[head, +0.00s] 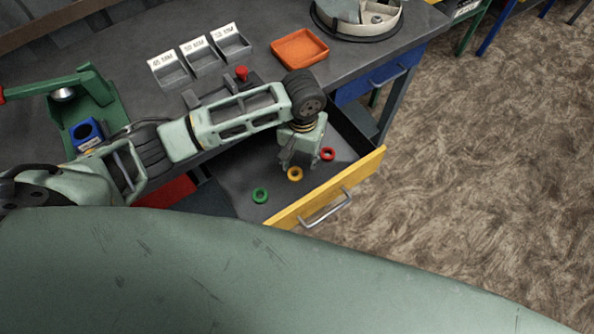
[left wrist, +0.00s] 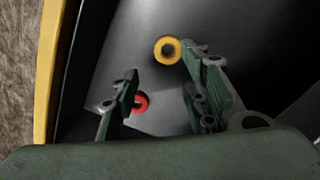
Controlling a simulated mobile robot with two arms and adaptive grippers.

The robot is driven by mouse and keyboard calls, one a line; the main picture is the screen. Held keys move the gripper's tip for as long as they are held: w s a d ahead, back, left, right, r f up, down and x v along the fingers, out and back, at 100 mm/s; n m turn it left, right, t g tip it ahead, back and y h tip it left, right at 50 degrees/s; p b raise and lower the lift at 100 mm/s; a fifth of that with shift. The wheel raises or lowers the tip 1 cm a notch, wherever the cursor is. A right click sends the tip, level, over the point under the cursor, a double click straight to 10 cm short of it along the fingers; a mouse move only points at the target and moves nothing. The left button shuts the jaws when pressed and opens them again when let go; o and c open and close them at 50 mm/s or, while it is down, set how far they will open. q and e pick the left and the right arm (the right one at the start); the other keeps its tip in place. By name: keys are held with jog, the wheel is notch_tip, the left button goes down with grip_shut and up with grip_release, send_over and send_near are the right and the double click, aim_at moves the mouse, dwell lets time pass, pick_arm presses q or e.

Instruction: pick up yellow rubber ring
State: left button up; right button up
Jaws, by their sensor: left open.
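The yellow rubber ring (head: 295,174) lies flat on the floor of the open drawer, near its yellow front. It also shows in the left wrist view (left wrist: 167,50), beyond and between the fingertips, close to the right finger's tip. My left gripper (head: 296,160) points down into the drawer just above and beside the yellow ring. In the left wrist view the left gripper (left wrist: 160,82) has its fingers apart with nothing between them. A red ring (head: 327,154) lies to the right of the yellow one and is partly hidden by a finger in the wrist view (left wrist: 140,104). My right gripper is not in view.
A green ring (head: 260,195) lies left in the drawer. The drawer's yellow front (head: 330,190) with its metal handle is a raised edge near the gripper. On the bench stand labelled grey bins (head: 201,57), an orange tray (head: 300,48) and a green press (head: 85,105).

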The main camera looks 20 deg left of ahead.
aim_at(298, 174)
pick_arm(q)
jog(key=shift+s+a+f, duration=0.1)
jog(key=shift+s+f, duration=0.3)
jog(key=shift+f, duration=0.4)
jog(key=f, duration=0.5)
jog(key=shift+s+a+p, duration=0.15)
jog(key=shift+a+p, duration=0.05)
jog(key=shift+p, duration=0.1)
jog(key=shift+r, duration=0.1)
jog(key=c, duration=0.9)
